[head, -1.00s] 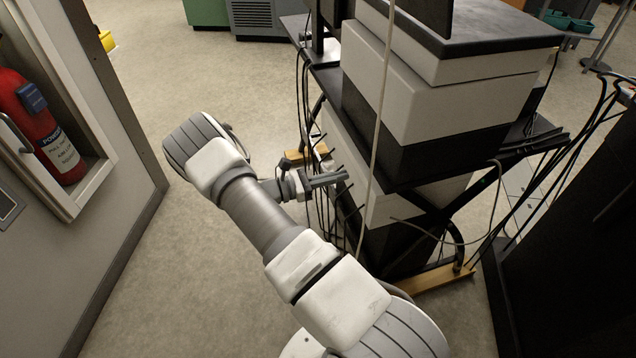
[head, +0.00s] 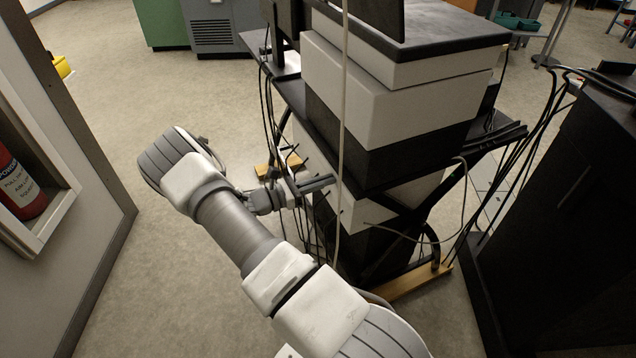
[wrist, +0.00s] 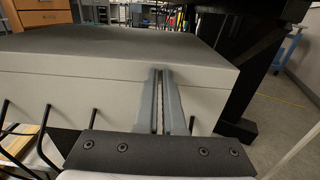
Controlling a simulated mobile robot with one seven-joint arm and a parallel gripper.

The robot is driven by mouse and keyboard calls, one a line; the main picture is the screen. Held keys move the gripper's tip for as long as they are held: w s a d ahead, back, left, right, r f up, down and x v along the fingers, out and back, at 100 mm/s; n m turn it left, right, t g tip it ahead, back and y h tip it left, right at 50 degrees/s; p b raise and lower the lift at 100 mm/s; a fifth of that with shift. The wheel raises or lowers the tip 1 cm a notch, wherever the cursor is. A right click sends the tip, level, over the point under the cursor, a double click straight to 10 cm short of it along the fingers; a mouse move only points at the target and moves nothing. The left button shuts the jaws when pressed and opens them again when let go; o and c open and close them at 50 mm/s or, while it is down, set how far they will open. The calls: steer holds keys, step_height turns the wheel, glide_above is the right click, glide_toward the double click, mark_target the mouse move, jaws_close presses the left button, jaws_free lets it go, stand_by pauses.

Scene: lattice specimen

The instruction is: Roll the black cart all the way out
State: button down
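The black cart (head: 404,212) stands right of centre in the head view. Its dark frame and shelves carry stacked white and black boxes, with wooden feet at floor level. My gripper (head: 318,184) reaches in at its left side, beside the lower white box (head: 420,190). In the wrist view my gripper's two fingers (wrist: 164,100) lie close together in front of a white box (wrist: 75,92) with a dark top. I see nothing clearly held between them. Whether the fingertips touch the box or frame I cannot tell.
Loose black cables hang around the cart's left side, and a pale cable (head: 341,120) crosses in front. A tall black cabinet (head: 560,230) stands close on the right. A wall with a fire extinguisher (head: 20,185) is on the left. Open floor (head: 130,110) lies between.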

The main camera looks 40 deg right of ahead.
steer(key=s+d, duration=0.1)
steer(key=d, duration=0.6)
steer(key=s+d, duration=0.2)
steer(key=d, duration=0.6)
steer(key=s+d+b, duration=0.1)
steer(key=s+d, duration=0.1)
steer(key=d, duration=0.6)
steer(key=shift+d, duration=0.15)
steer(key=shift+s+d, duration=0.15)
steer(key=shift+d, duration=0.3)
steer(key=shift+d+r, duration=0.2)
steer(key=shift+a, duration=0.4)
steer(key=w+a+p, duration=0.1)
steer(key=a, duration=0.3)
steer(key=w+a+p, duration=0.1)
steer(key=a, duration=0.4)
steer(key=w+a, duration=0.1)
steer(key=a, duration=0.3)
steer(key=shift+a+f+p, duration=0.2)
steer(key=shift+a+p, duration=0.1)
steer(key=shift+p, duration=0.1)
